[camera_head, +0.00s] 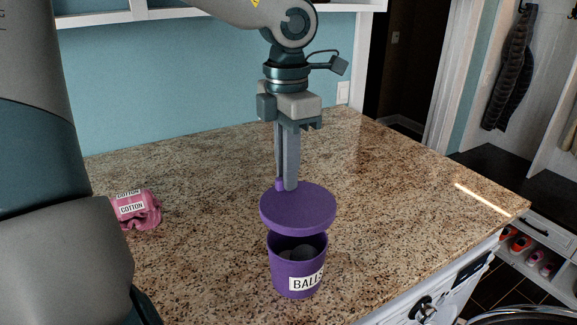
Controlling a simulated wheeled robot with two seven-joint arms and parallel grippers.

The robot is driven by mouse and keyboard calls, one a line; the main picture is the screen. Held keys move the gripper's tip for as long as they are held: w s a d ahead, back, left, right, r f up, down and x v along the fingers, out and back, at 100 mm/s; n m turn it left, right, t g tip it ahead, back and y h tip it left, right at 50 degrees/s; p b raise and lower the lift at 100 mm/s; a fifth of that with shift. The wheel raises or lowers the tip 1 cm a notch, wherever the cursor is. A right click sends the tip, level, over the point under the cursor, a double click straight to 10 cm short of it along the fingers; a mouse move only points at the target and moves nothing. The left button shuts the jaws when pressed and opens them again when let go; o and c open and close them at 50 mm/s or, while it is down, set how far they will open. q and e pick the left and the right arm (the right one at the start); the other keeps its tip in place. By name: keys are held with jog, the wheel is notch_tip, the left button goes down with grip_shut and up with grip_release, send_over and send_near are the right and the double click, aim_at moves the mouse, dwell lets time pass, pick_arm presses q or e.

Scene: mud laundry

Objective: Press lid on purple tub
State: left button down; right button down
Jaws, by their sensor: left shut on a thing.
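The purple tub (289,277) stands upright on the granite counter, with a white label reading "BALLS" on its front. Grey balls (303,252) show inside it through the gap under the lid. The round purple lid (299,208) is above the tub's mouth, roughly level, with a visible gap at the front. My left gripper (286,185) points down and is shut on the lid's small purple knob, which its fingers partly hide. My right gripper is not in view.
A pink bundle labelled "COTTON" (140,212) lies on the counter (400,190) at the left. The counter is clear around the tub, and its front edge runs along the lower right. A white shelf (150,14) hangs above the back.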

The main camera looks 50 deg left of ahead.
pick_arm(q)
jog(key=shift+w+f, duration=0.1)
jog(key=shift+f, duration=0.05)
jog(key=shift+f+b, duration=0.95)
jog(key=shift+f, duration=1)
jog(key=shift+f+b, duration=0.9)
jog(key=shift+b, duration=0.2)
jog(key=shift+b, duration=0.4)
jog(key=shift+f+b, duration=0.85)
jog(key=shift+b, duration=0.85)
dwell(1.2)
dwell(0.3)
jog(key=c, duration=1.2)
grip_release()
